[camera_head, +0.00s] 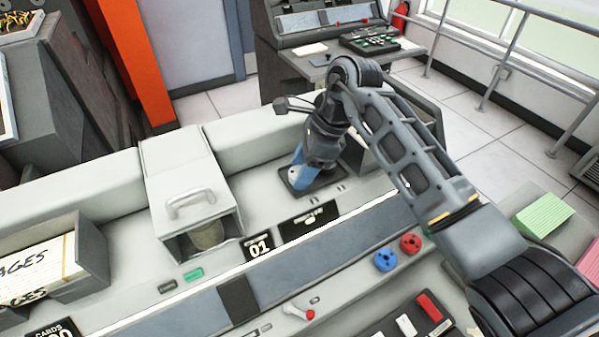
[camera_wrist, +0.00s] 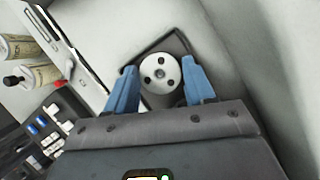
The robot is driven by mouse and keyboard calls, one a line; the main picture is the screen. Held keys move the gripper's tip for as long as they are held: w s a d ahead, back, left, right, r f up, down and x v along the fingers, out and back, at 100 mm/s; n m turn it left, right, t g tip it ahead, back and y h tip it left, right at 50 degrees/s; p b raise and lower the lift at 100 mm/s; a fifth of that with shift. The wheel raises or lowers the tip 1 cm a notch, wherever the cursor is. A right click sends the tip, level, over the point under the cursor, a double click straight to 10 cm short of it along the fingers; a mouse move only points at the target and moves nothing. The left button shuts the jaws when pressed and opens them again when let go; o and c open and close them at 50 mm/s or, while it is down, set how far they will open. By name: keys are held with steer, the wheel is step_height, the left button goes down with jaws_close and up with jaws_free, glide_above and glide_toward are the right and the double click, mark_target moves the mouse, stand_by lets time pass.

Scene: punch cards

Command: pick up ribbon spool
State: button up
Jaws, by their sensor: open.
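The ribbon spool (camera_wrist: 160,74) looks like a round white disc with dark holes and a small hub. It sits on a dark square plate (camera_wrist: 155,53) in the wrist view. My gripper (camera_wrist: 157,72) is open, with one blue finger at each side of the spool. I cannot tell whether the fingers touch it. In the head view, my gripper (camera_head: 299,172) points down over the dark plate (camera_head: 325,187) on the pale machine top. The spool is hidden there behind my gripper.
A card tray (camera_head: 93,254) is further left. Blue (camera_head: 386,260) and red (camera_head: 411,243) knobs are on the front panel. A green card stack (camera_head: 541,214) lies at right.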

steer(key=shift+c, duration=0.2)
steer(key=c, duration=0.7)
steer(key=shift+o, duration=0.2)
step_height(320, 180, up, 13)
stand_by(0.5)
